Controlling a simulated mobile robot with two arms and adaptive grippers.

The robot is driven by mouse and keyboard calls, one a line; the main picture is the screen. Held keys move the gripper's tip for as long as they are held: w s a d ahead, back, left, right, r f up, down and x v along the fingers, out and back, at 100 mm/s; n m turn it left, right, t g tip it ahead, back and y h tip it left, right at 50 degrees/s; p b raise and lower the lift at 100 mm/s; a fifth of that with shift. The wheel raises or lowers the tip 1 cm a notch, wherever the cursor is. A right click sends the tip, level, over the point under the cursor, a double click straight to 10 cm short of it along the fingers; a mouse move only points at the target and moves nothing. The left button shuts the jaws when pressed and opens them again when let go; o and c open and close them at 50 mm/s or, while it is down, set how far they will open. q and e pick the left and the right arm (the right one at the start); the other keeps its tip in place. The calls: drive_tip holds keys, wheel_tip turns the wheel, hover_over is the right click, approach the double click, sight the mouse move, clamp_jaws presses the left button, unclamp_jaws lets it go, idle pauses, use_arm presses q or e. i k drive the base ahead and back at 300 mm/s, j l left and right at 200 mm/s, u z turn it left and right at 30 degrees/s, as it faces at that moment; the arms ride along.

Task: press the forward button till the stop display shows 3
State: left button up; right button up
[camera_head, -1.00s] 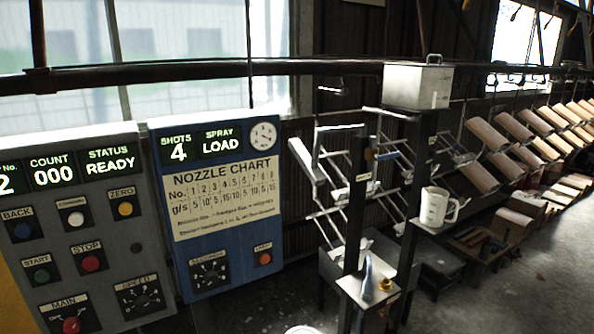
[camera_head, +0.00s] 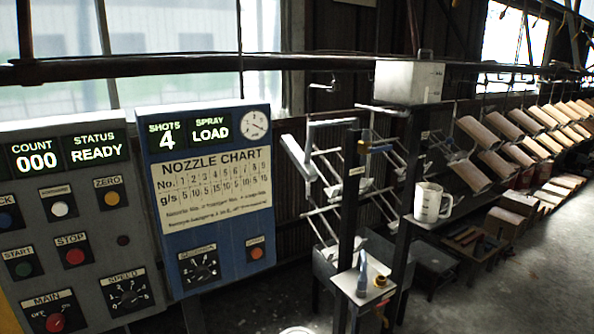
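The grey control panel (camera_head: 100,245) stands at the left edge of the head view. The forward button (camera_head: 59,209) is a white round button under a small, hard-to-read label, between a blue button (camera_head: 6,220) and the orange zero button (camera_head: 111,198). The stop display is cut off beyond the left picture edge, so its number is not visible. The count display (camera_head: 36,161) reads 000 and the status display (camera_head: 97,149) reads READY. Neither of my grippers is in view.
A blue spray panel (camera_head: 212,235) with SHOTS 4 and SPRAY LOAD stands right of the control panel. A dark stand (camera_head: 345,215) and a white jug (camera_head: 430,203) are further right. Brown boards (camera_head: 488,133) hang along the rail. Floor at lower right is open.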

sight(59, 209)
drive_tip(key=u, duration=1.25)
